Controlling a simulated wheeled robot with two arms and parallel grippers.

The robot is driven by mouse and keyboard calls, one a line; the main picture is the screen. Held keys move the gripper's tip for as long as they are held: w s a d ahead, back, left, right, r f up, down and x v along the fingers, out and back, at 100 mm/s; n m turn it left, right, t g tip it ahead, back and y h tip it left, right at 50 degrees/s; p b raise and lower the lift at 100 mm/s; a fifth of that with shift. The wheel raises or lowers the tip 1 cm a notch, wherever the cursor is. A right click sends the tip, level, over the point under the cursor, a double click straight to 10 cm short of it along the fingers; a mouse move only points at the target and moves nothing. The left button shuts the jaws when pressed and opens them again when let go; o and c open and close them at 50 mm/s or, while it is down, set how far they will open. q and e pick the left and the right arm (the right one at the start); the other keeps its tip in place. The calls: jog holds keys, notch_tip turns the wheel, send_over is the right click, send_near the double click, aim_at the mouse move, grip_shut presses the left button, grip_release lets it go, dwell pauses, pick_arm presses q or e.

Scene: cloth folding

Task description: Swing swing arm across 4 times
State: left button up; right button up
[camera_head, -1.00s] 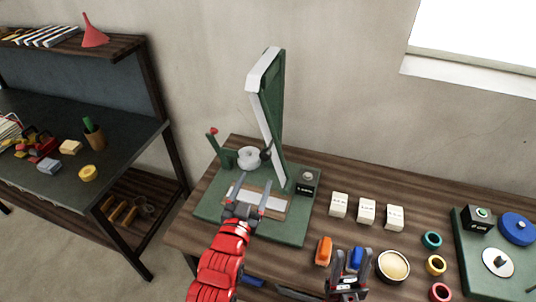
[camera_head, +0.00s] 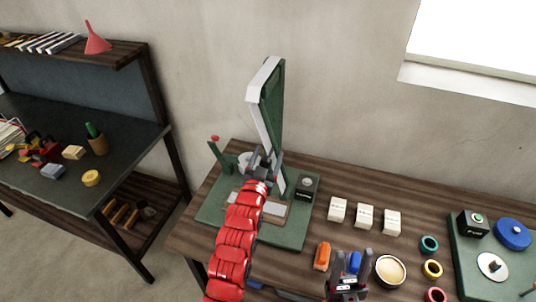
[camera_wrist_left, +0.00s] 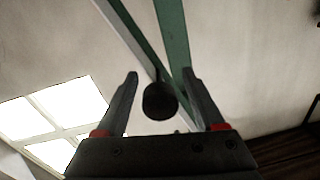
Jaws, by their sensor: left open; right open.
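The swing arm (camera_head: 270,110) is a tall green and white bar standing up, slightly tilted, over a green base plate (camera_head: 290,236) on the wooden table. Its dark knob (camera_wrist_left: 160,101) sits between the open fingers of my left gripper (camera_wrist_left: 160,95) in the left wrist view, apart from both fingers as far as I can tell. In the head view my left gripper (camera_head: 263,164) is at the lower part of the arm and hides the knob. My right gripper (camera_head: 348,284) is open and low at the table's front edge, near a blue piece (camera_head: 354,262).
A black box with a button (camera_head: 308,187) stands on the base's right side. White blocks (camera_head: 364,216), an orange piece (camera_head: 322,256), a round bowl (camera_head: 390,270) and coloured rings (camera_head: 429,244) lie to the right. A second green station (camera_head: 468,256) stands at far right.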

pick_arm(q)
grip_shut()
dwell(0.4)
dwell(1.0)
